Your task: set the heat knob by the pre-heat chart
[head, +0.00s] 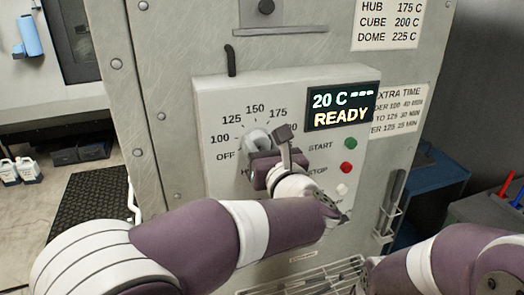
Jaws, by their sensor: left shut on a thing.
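The heat knob (257,139) is a grey dial on the pale control box (210,165), ringed by marks OFF, 100, 125, 150, 175 and one mostly hidden. My left gripper (275,150) is shut on the knob and covers much of it, so its pointer setting cannot be read. The display (342,106) reads "20 C" with dashes and "READY". The pre-heat chart (388,22) at top right shows HUB 175 C, CUBE 200 C, DOME 225 C; its top is cut off. My right gripper is not in view.
Green START (351,144), red STOP (346,169) and white (342,189) buttons sit right of the knob. An extra time chart (399,110) is partly hidden by the display. A wire rack (310,280) lies below; a blue cabinet (435,180) stands at right.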

